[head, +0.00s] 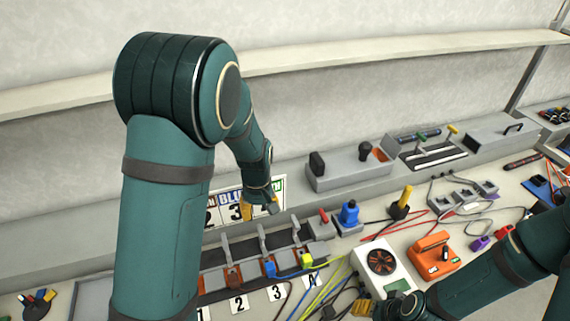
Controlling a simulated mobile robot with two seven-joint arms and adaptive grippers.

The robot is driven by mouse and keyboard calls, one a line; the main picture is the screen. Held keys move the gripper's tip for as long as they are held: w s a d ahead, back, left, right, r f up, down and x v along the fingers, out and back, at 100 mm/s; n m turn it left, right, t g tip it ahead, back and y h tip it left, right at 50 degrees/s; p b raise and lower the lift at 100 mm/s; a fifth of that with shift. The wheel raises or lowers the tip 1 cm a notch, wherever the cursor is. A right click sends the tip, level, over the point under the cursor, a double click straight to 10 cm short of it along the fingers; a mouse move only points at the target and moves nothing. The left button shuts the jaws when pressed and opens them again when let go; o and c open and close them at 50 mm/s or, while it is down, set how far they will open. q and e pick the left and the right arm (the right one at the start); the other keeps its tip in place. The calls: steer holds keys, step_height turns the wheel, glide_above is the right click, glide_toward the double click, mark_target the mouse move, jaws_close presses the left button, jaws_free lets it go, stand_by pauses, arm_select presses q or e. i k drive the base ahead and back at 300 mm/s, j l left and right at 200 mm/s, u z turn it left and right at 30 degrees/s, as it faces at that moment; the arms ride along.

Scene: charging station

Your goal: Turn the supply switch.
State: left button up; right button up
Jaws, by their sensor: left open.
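No label marks the supply switch, so I cannot tell for sure which part it is. A small grey box with a red lever (322,227) stands right of the row of upright levers, beside a grey box with a blue knob (349,214). My left gripper (262,203) is open, small in view, in front of the numbered sign and up and left of the red-lever box. It looks apart from both boxes.
Several grey levers (264,241) stand in a row with numbered cards in front. A white meter with a dark dial (382,262) and an orange device (434,255) lie right of it. Loose cables cover the bench. A ledge behind carries grey boxes (348,171).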

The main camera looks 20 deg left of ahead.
mark_target(324, 220)
steer(key=k, duration=1)
